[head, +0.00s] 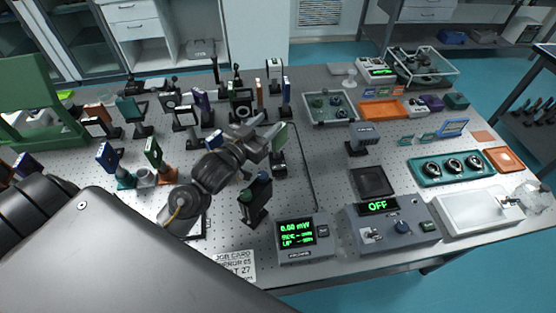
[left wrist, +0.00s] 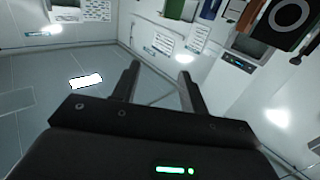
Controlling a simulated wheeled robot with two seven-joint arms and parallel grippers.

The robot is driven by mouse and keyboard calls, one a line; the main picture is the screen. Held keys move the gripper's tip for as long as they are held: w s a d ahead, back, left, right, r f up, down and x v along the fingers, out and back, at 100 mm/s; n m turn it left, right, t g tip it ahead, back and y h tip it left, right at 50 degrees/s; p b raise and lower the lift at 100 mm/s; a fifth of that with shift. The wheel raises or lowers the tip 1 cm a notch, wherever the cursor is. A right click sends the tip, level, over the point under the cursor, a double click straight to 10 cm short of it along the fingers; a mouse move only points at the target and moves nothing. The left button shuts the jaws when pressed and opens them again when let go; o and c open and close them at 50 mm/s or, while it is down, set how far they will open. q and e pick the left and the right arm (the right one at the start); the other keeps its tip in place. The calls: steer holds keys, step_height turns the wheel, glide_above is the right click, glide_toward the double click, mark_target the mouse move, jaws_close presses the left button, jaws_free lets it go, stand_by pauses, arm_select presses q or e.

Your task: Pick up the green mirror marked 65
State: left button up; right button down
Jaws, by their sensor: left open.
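A green plate-like optic (head: 280,138) stands upright on a dark mount near the middle of the table in the head view. Another green-faced optic (head: 153,152) stands further left on an orange base. I cannot read a 65 on either, so I cannot tell which is the green mirror. My left gripper (head: 268,130) is open beside the middle green optic, its fingers pointing up and right. Whether it touches that optic cannot be told. In the left wrist view the open fingers (left wrist: 158,78) have nothing between them. My right gripper is not in view.
Several mounted optics crowd the table's left and back. A dark double-post mount (head: 255,198) stands under my left arm. A display box (head: 304,240), a grey control box (head: 393,222) and a job card (head: 235,266) lie along the front. Perforated surface right of centre (head: 335,165) is clear.

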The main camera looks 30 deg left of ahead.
mark_target(273, 144)
arm_select(q)
step_height(273, 144, down, 10)
steer(key=shift+w+d, duration=0.1)
steer(key=shift+w, duration=0.35)
steer(key=shift+w+f, duration=0.1)
steer(key=shift+w, duration=0.4)
steer(key=shift+w+d, duration=0.1)
steer(key=shift+w, duration=0.1)
steer(key=w, duration=0.1)
steer(key=w+p, duration=0.1)
steer(key=w, duration=0.2)
steer(key=shift+w+d+p, duration=0.35)
steer(key=shift+w, duration=0.3)
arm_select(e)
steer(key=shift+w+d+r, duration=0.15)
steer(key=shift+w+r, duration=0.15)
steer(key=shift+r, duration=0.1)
